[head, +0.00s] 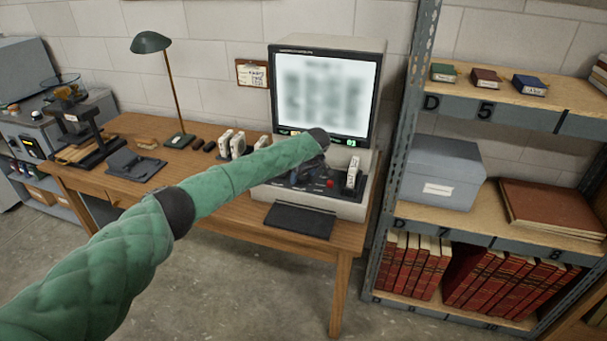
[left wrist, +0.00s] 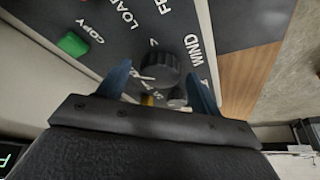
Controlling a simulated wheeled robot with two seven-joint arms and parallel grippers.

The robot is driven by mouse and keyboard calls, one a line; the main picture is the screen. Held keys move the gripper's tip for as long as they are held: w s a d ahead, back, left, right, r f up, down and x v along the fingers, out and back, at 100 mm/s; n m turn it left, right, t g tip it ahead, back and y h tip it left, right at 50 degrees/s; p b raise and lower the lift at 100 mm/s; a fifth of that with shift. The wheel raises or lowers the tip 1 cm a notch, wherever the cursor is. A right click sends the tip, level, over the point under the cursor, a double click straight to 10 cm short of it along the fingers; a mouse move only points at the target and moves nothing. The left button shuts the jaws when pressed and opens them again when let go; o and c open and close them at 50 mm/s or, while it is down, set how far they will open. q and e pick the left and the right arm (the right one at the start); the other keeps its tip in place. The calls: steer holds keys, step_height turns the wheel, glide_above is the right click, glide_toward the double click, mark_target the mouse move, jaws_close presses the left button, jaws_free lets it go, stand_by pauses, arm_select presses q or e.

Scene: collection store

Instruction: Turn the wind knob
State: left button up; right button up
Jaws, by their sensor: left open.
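The wind knob (left wrist: 157,66) is a round, dark ribbed knob beside the white WIND label (left wrist: 194,51) on the dark panel. It belongs to the microfilm reader (head: 321,97) on the wooden desk. My left gripper (head: 310,172) is over the reader's control panel, largely hidden by my own wrist. In the left wrist view its two blue fingers (left wrist: 160,76) are open, one on each side of the knob. A gap shows between the knob and each finger, and contact cannot be told. My right gripper is not in view.
A green button (left wrist: 73,44) marked COPY is on the same panel. A red button (head: 330,183) and an upright white box (head: 352,172) are near my gripper. A metal shelf (head: 402,120) stands close on the right. A green lamp (head: 151,42) is at the desk's back left.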

arm_select(q)
steer(key=shift+f, duration=0.1)
steer(key=c, duration=1)
